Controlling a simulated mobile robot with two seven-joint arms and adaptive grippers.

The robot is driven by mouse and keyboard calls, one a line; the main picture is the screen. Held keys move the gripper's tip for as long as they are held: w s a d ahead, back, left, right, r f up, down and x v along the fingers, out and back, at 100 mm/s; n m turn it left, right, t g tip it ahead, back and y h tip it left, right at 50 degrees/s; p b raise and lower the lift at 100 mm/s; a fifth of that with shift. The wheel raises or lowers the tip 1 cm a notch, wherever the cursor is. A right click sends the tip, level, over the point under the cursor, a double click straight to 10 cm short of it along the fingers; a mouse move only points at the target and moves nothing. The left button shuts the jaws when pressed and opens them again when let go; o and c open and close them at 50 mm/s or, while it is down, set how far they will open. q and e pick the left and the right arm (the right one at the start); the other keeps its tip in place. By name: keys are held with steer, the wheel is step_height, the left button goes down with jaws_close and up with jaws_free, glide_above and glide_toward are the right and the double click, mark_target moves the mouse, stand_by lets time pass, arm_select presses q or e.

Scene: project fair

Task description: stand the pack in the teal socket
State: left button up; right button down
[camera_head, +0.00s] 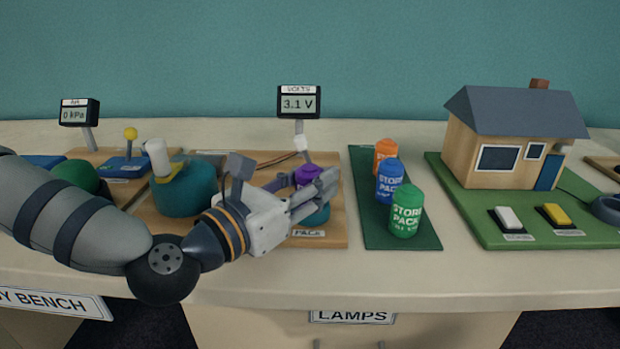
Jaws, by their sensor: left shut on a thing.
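A purple pack (307,174) shows its top behind the fingers of my left gripper (318,191), at the teal socket (318,217) on the wooden board. The gripper comes in from the left and is shut on the pack, which looks upright. The fingers hide most of the pack and the upper part of the socket, so I cannot tell how deep the pack sits. The volts meter (299,103) behind it reads 3.1 V. My right gripper is not in view.
Beyond is a model house (518,140) with two switches. A large teal round part (184,193) stands beside my left forearm.

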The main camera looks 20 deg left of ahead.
arm_select(q)
steer(key=shift+f, duration=0.15)
steer(key=o, duration=0.9)
